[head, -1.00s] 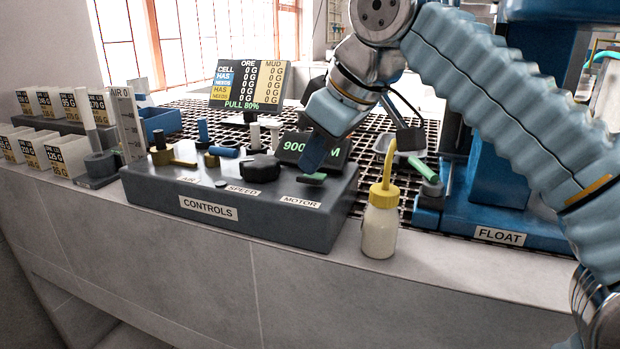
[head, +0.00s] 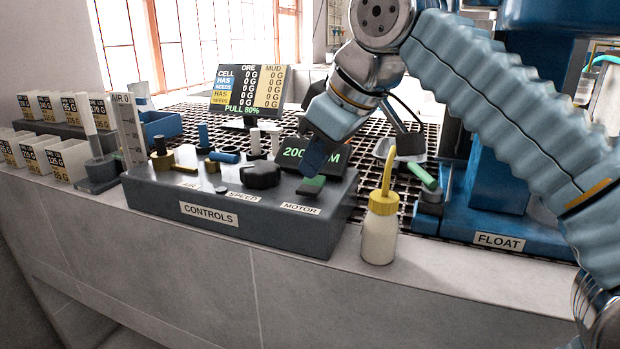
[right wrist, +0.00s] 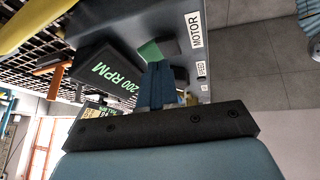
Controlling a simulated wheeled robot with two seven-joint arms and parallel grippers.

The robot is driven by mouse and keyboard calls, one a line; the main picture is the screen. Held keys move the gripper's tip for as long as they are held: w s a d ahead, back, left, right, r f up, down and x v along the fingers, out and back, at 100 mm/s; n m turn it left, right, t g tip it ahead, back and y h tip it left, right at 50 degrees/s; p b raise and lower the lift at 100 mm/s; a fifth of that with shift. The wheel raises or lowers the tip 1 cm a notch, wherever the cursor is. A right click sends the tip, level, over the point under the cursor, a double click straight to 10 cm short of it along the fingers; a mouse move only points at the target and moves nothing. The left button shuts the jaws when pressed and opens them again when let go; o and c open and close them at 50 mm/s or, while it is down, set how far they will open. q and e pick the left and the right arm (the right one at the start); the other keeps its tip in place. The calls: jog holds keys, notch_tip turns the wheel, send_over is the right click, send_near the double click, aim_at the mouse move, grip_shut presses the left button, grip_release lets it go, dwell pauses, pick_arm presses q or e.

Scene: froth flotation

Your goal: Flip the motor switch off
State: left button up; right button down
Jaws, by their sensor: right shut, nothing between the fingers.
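The motor switch (head: 312,184) is a green rocker on the grey controls box (head: 225,236), just behind the MOTOR label (head: 300,209). It also shows in the right wrist view (right wrist: 151,51), just beyond my fingertips. My right gripper (head: 313,165) is shut and empty, its fingers pointing down at the switch's rear side. In the right wrist view the closed blue fingers (right wrist: 158,72) are very close to the switch; I cannot tell whether they touch. The speed display (head: 312,153) reads 200 RPM, partly hidden by the gripper. My left gripper is not in view.
A black speed knob (head: 260,174) and a yellow air valve (head: 160,157) are on the same box. A yellow-capped bottle (head: 380,228) stands close to its right. The blue FLOAT machine (head: 497,200) is further right. White labelled boxes (head: 42,152) stand at the left.

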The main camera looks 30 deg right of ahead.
aim_at(319, 178)
jog(key=shift+w+d+r, duration=0.1)
jog(key=shift+d+r, duration=0.05)
jog(key=shift+r, duration=0.2)
jog(key=r, duration=0.1)
jog(key=p, duration=0.1)
jog(key=r+p, duration=0.1)
jog(key=shift+w+d+r, duration=0.35)
jog(key=shift+d, duration=0.05)
jog(key=shift+w+d+r, duration=0.1)
jog(key=shift+r, duration=0.1)
jog(key=shift+w+d+r, duration=0.2)
jog(key=shift+d+r, duration=0.05)
jog(key=shift+r, duration=0.5)
